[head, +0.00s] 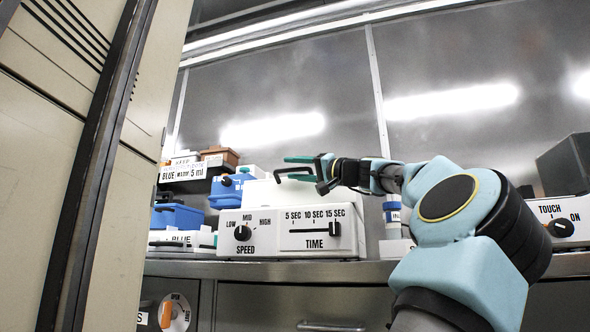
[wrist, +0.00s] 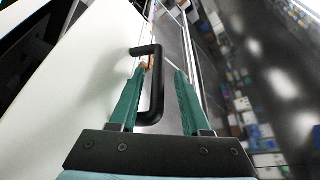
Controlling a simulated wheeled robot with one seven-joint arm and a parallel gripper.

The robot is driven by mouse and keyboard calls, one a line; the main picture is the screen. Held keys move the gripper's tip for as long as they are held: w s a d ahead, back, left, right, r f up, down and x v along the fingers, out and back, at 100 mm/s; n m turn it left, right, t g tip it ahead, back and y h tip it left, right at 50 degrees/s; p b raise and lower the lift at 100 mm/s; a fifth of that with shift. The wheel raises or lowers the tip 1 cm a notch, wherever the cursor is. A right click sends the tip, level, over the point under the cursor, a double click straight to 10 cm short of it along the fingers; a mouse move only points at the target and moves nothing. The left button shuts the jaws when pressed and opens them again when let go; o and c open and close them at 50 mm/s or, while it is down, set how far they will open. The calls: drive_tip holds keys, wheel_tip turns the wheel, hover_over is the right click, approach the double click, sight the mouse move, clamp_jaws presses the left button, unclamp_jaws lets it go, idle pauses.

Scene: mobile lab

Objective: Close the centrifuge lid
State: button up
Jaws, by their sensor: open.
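The centrifuge (head: 265,246) is a white box with SPEED and TIME controls, standing on the steel counter. Its white lid (head: 262,192) shows above the front panel; the lid's exact angle is hard to tell. A black bracket-shaped handle (head: 277,176) sticks out from the lid. In the wrist view, the white lid surface (wrist: 85,75) fills the left side and the handle (wrist: 158,85) stands at its edge. My gripper (head: 288,168) is open at the handle. Its green fingers (wrist: 160,75) lie on either side of the handle bar, the left one within the loop. Contact is unclear.
A TOUCH/ON device (head: 560,222) stands at the right, behind my arm. A tall beige cabinet (head: 60,130) blocks the left foreground. A steel wall (head: 280,95) rises behind.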

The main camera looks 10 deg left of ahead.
drive_tip(key=p+v, duration=0.2)
drive_tip(key=v, duration=0.8)
drive_tip(key=shift+d+r, duration=0.1)
drive_tip(key=shift+d, duration=0.05)
drive_tip(key=shift+s+d, duration=0.2)
